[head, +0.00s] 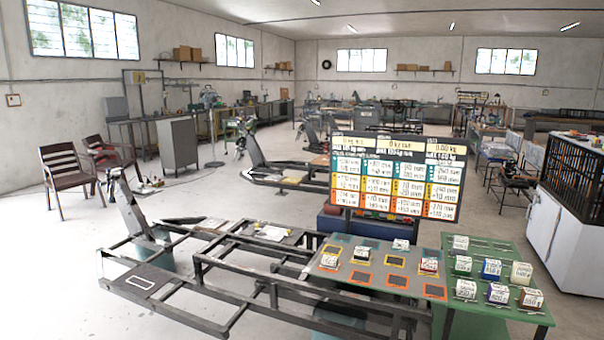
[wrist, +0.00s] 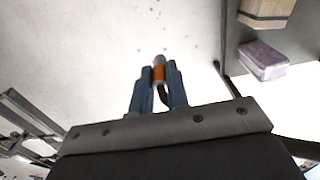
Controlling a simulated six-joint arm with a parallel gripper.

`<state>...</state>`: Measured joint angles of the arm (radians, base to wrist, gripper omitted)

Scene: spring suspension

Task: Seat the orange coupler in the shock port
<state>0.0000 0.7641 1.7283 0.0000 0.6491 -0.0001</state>
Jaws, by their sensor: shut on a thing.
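The orange coupler (wrist: 159,73) shows in the wrist view as a small cylinder with an orange band and a greyish tip. My gripper (wrist: 159,82) is shut on it, with one blue finger on each side. A dark hose or cable (wrist: 164,96) runs back from the coupler between the fingers. The coupler is over pale floor, apart from other things. I cannot pick out the shock port in either view. I cannot make out my gripper or the coupler in the head view.
In the wrist view a purple block (wrist: 262,60) and a tan box (wrist: 268,8) are at upper right. In the head view a dark metal frame (head: 215,262) fills the foreground, beside a green table (head: 500,310) with labelled blocks. A number board (head: 395,180) stands behind.

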